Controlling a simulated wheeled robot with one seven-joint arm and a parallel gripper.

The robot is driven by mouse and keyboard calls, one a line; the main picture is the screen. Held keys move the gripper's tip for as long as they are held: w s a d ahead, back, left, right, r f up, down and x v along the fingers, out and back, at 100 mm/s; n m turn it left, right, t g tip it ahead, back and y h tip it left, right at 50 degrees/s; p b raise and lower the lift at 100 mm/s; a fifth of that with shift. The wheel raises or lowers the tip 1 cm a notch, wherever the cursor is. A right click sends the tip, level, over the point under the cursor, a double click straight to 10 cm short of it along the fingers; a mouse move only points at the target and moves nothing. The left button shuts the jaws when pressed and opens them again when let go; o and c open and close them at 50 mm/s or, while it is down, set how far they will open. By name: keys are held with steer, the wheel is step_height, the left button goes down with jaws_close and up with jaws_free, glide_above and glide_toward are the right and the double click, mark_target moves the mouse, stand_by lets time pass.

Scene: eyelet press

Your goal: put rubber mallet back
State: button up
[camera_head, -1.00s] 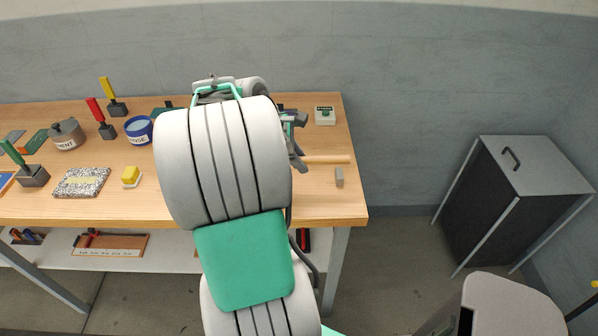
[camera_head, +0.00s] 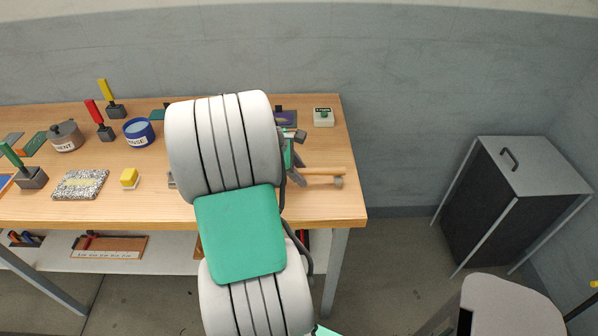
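The rubber mallet shows only as a pale wooden handle (camera_head: 326,171), lying level over the right part of the workbench. Its head is not visible, probably hidden behind my arm. My gripper (camera_head: 298,166) is largely hidden behind my own arm links; dark grey finger parts show at the handle's left end. The handle has moved together with these parts, so the gripper appears shut on it. The handle crosses in front of the top of a small grey block (camera_head: 338,183). I cannot tell its exact height above the bench.
The wooden workbench (camera_head: 260,205) carries a cement pot (camera_head: 66,137), a blue sponge tin (camera_head: 139,132), a speckled slab (camera_head: 81,185), a yellow block (camera_head: 129,178) and a green-topped box (camera_head: 323,117). A lower shelf holds a brown tool board (camera_head: 110,247). A dark cabinet (camera_head: 510,200) stands right.

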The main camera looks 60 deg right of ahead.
steer(key=shift+r, duration=0.25)
steer(key=p+v, duration=0.1)
steer(key=v, duration=1.1)
steer(key=shift+a, duration=0.1)
steer(key=w+a+m+t, duration=0.1)
steer(key=w+a+t, duration=0.1)
steer(key=w+a, duration=0.45)
steer(key=w+a+m+t, duration=0.15)
steer(key=w+a, duration=0.25)
steer(key=a, duration=0.5)
steer(key=a+f+t+y, duration=0.1)
steer(key=a, duration=0.7)
steer(key=s+a+f+m+t+y, duration=0.1)
steer(key=a, duration=0.7)
steer(key=a+f+m+t+y, duration=0.1)
steer(key=a+t+y, duration=0.1)
steer(key=a, duration=0.5)
steer(key=shift+s+a+f, duration=0.2)
steer(key=shift+s+a, duration=0.1)
steer(key=shift+a, duration=0.1)
steer(key=shift+d, duration=0.1)
